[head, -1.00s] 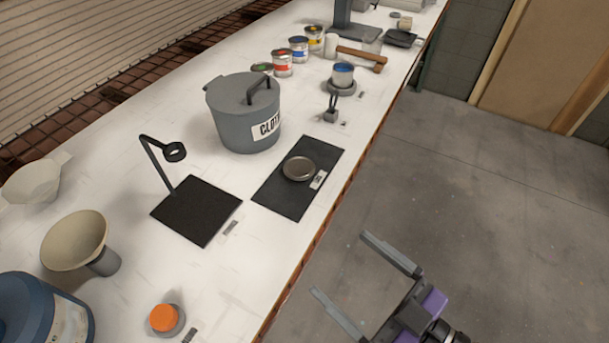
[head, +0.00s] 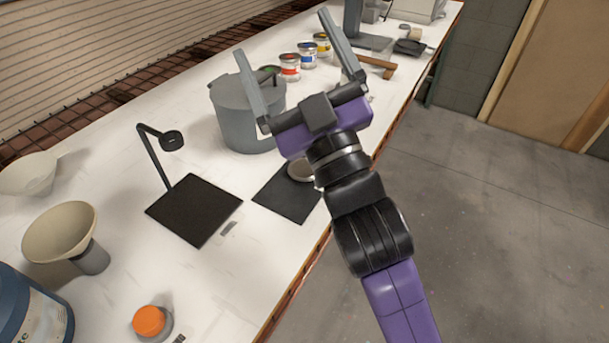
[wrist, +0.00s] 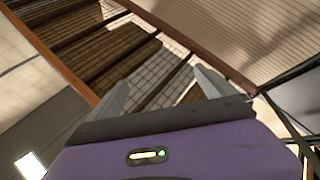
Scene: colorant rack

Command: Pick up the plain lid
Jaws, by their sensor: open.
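A plain round metal lid (head: 299,171) lies on the dark mat (head: 280,198) on the bench. My wrist hides its right part in the head view. My gripper (head: 283,33) is open and empty, with its two fingers spread. It is raised above the bench, and its fingers point up and away toward the back. In the head view it overlaps the grey bin and the paint cans. The wrist view shows the two fingers apart (wrist: 160,90) with nothing between them, facing the wall and structures above. The lid does not show in the wrist view.
A grey lidded bin (head: 240,125) stands behind the mat. Left of it are a black plate (head: 193,212) and a stand with a ring (head: 172,141). A funnel (head: 60,232) and an orange-topped item (head: 149,320) sit nearer.

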